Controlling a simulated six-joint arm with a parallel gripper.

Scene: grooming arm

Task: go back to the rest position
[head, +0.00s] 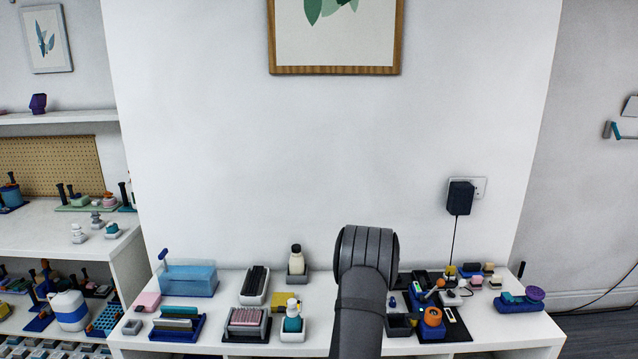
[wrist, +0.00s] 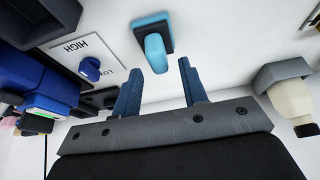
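My gripper (wrist: 161,70) shows in the wrist view with two dark blue fingers spread apart. The gap between them is empty. A light blue hook-like piece on a backing plate (wrist: 153,30) is beyond the fingertips, apart from them. In the head view my dark grey arm rises at the front centre, and my gripper is hidden behind it.
The white table (head: 320,277) holds grooming items on both sides of my arm. A cream bottle (head: 296,260) stands left of it. A dial panel marked HIGH and LOW (wrist: 84,50) is left in the wrist view. A black wall adapter (head: 460,197) hangs at right.

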